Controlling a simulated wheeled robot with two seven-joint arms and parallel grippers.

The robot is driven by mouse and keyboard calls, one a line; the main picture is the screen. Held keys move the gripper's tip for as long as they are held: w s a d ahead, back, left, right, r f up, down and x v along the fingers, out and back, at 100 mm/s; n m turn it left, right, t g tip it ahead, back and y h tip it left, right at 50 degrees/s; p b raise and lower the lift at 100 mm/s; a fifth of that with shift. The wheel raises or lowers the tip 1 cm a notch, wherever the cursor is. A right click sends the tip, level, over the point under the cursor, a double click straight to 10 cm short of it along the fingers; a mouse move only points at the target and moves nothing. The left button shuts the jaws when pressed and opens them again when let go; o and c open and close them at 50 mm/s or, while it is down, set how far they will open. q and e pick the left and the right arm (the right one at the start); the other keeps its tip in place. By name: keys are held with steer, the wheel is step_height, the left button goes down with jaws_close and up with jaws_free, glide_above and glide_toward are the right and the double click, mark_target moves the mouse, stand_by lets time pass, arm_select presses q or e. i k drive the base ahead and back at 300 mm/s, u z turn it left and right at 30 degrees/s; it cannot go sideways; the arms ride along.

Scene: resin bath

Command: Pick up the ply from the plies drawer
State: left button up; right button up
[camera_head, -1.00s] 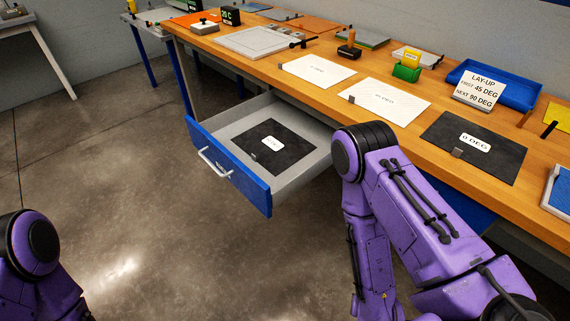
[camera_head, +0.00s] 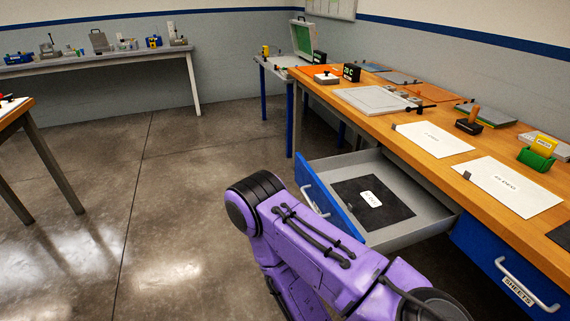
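The dark ply (camera_head: 386,211) with a white label lies flat in the open plies drawer (camera_head: 425,217), which is pulled out from under the workbench. The drawer has a blue front (camera_head: 326,203) with a light handle. A purple arm of mine reaches up from the bottom, in front of the drawer's near left corner. Neither gripper shows, so I cannot see their fingers. Nothing is touching the ply.
The wooden workbench (camera_head: 463,157) holds white sheets (camera_head: 433,139), a grey plate, a green box (camera_head: 535,158) and a stamp-like tool. A shut blue drawer (camera_head: 490,253) labelled SHEETS is at right. The floor at left is clear, with other tables beyond.

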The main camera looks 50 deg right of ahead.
mark_target(374, 205)
steer(key=u, duration=0.75)
steer(key=k, duration=1.15)
steer(key=z, duration=1.8)
steer(key=i, duration=0.3)
steer(key=u, duration=0.05)
